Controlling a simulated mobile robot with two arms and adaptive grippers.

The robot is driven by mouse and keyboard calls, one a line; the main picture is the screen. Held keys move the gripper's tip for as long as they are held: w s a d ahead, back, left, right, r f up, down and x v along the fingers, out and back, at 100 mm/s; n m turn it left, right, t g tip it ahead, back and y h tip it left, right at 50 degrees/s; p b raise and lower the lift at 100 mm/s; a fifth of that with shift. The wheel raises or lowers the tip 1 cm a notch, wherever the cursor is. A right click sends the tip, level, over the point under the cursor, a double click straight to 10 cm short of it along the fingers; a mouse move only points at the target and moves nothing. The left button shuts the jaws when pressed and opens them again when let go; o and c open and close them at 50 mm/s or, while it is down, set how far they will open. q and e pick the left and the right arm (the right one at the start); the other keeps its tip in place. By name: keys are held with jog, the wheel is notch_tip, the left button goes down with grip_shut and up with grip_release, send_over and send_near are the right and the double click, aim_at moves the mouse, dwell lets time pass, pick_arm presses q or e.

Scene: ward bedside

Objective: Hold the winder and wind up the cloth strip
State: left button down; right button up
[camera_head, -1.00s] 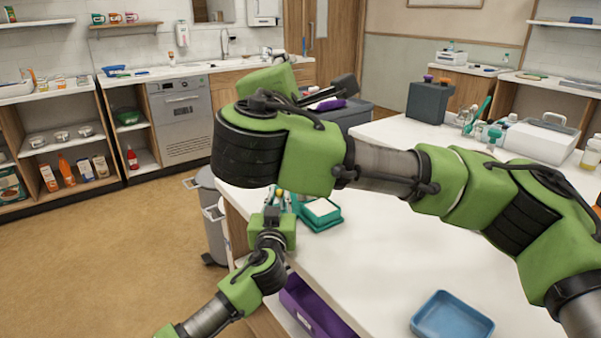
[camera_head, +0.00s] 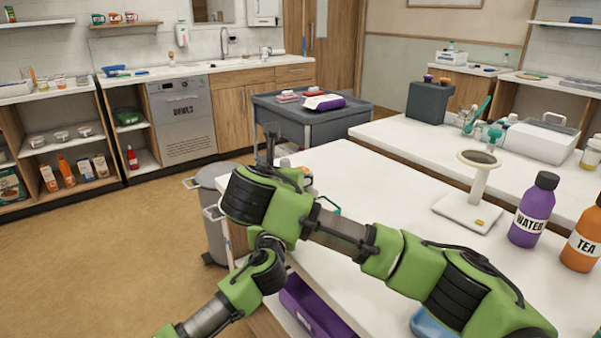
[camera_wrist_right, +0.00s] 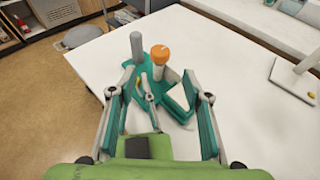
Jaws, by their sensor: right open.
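A teal stand (camera_wrist_right: 113,62) with a grey post (camera_wrist_right: 137,47) and an orange-topped white post (camera_wrist_right: 160,56) is on the white table in the right wrist view. It may be the winder. My right gripper (camera_wrist_right: 158,78) is open and empty, its teal-padded fingers on either side of the view, with the stand beyond and between them. I cannot make out a cloth strip.
A white pedestal stand (camera_head: 467,212), a purple water bottle (camera_head: 533,208) and an orange tea bottle (camera_head: 582,240) stand at the right of the table. A blue tray (camera_head: 425,325) is partly behind my right arm. A grey cart (camera_head: 318,118) stands beyond. The table's middle is clear.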

jog(key=x, duration=1.1)
jog(key=shift+w+d+f, duration=0.1)
jog(key=shift+w, duration=0.15)
jog(key=c, duration=1.1)
